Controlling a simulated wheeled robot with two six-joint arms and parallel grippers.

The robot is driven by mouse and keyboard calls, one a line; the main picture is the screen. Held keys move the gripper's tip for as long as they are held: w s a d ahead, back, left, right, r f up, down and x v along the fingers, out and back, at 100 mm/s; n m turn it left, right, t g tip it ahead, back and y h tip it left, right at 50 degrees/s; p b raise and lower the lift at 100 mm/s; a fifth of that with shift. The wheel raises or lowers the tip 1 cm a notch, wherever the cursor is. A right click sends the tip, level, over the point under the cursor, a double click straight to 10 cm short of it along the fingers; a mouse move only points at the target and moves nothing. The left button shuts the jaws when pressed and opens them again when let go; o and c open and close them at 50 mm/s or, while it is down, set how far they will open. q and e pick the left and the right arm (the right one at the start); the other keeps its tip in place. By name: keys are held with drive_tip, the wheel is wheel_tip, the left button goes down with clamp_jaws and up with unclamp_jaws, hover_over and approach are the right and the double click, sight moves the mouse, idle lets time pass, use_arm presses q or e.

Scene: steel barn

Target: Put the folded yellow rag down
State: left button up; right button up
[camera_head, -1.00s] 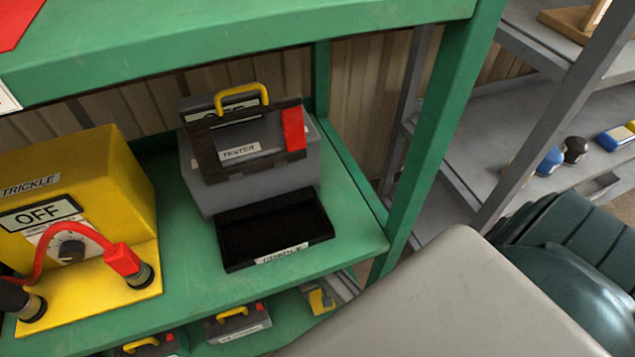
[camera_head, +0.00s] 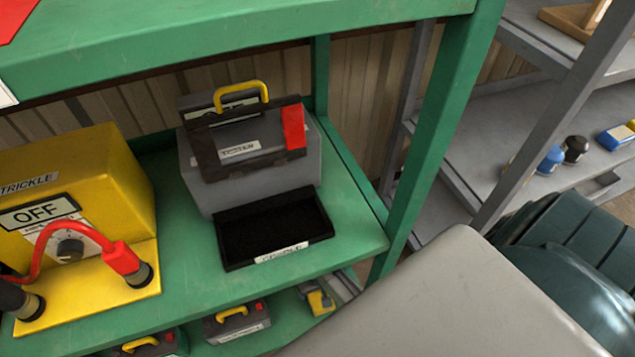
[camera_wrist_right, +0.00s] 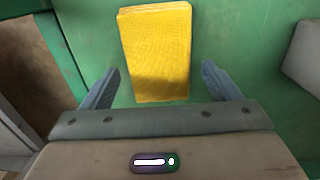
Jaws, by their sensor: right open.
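The folded yellow rag (camera_wrist_right: 157,50) lies flat on a green surface in the right wrist view. My right gripper (camera_wrist_right: 160,68) is open, with one finger on each side of the rag and a gap between each finger and the cloth. The fingers cast a shadow on the rag's near part. In the head view a small yellow patch (camera_head: 320,303) with grey beside it shows at the lower shelf's right end; I cannot tell surely whether it is the rag. My left gripper is out of view.
The green rack's upper shelf (camera_head: 185,283) holds a yellow trickle charger (camera_head: 115,170), a grey tester (camera_head: 255,175) and a black cradle tray (camera_head: 275,230). Batteries (camera_head: 237,318) stand on the lower shelf. A green post (camera_head: 435,130) rises at right. A grey shelf (camera_head: 500,130) stands behind.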

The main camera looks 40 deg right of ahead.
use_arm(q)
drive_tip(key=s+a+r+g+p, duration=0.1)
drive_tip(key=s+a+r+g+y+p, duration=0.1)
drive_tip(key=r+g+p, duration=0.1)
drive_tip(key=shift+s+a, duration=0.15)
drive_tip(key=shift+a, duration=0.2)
use_arm(e)
wheel_tip(320, 180, up, 12)
drive_tip(key=shift+f, duration=0.15)
